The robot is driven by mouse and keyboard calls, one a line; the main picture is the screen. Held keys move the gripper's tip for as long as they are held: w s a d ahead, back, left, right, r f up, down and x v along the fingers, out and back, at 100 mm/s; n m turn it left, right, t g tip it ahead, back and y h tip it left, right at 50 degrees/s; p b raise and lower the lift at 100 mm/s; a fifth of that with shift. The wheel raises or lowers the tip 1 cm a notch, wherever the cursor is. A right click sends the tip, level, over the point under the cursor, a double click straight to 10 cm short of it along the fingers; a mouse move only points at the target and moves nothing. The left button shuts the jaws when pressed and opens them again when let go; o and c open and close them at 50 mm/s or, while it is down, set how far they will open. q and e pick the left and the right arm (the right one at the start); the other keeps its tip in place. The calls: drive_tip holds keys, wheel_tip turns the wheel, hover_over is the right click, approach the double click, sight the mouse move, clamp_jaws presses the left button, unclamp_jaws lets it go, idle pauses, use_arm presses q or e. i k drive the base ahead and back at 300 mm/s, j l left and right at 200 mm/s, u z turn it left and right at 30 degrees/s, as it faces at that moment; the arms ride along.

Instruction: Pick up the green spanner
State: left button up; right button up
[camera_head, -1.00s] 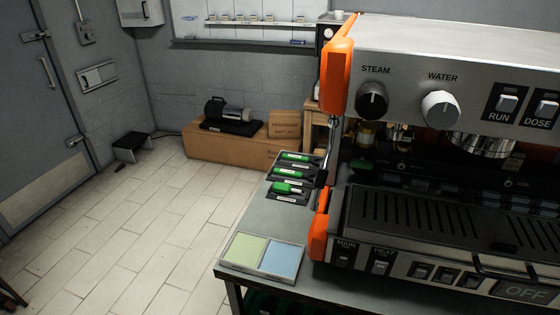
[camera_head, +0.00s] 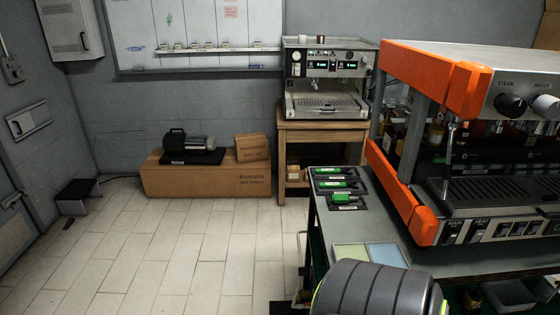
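Several green-handled tools lie in dark holders on the left end of the workbench (camera_head: 385,224), left of the orange-sided coffee machine. The far one (camera_head: 328,171), the middle one (camera_head: 333,185) and the near one (camera_head: 345,198) lie in a row, with small white labels. Their shapes and labels are too small to tell which is the spanner. Neither of my grippers is in view.
The orange-sided coffee machine (camera_head: 425,208) fills the bench's right side. A two-coloured pad (camera_head: 350,254) lies at the bench front. A grey ribbed rounded shape (camera_head: 375,292) covers the bottom centre. A second machine (camera_head: 327,87) stands on a wooden stand behind. The tiled floor at left is mostly clear.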

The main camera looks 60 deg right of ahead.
sight(317, 170)
drive_tip(key=i+j+z, duration=0.1)
drive_tip(key=i+z, duration=0.35)
drive_tip(key=i+j+z, duration=0.3)
drive_tip(key=i+z, duration=0.15)
drive_tip(key=i, duration=0.15)
drive_tip(key=i+z, duration=0.25)
drive_tip(key=z, duration=0.2)
drive_tip(key=i+z, duration=0.3)
drive_tip(key=z, duration=0.2)
drive_tip(key=i+j+z, duration=0.1)
drive_tip(key=i+z, duration=0.15)
drive_tip(key=z, duration=0.2)
drive_tip(key=i+j+z, duration=0.2)
drive_tip(key=z, duration=0.3)
drive_tip(key=i+j, duration=0.05)
